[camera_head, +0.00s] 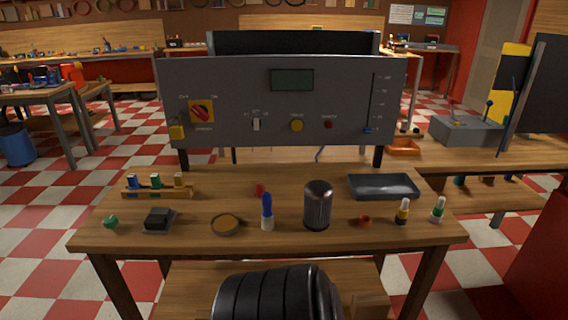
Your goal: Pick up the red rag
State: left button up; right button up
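A small red thing (259,190) lies on the wooden table (300,240), near the middle, just behind a blue and white bottle (267,212). It may be the red rag, but it is too small and partly hidden to tell. No other cloth is clear on the table. Neither of my grippers is in view.
A dark metal canister (317,205) stands right of the bottle, and a shallow round dish (225,225) lies to its left. A dark tray (383,187) is at the back right. A grey control panel (285,100) rises behind the table. Small bottles stand at the right.

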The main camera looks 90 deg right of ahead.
aim_at(259, 188)
jog(key=z, duration=2.6)
jog(key=u, duration=5.15)
jog(key=z, duration=5.1)
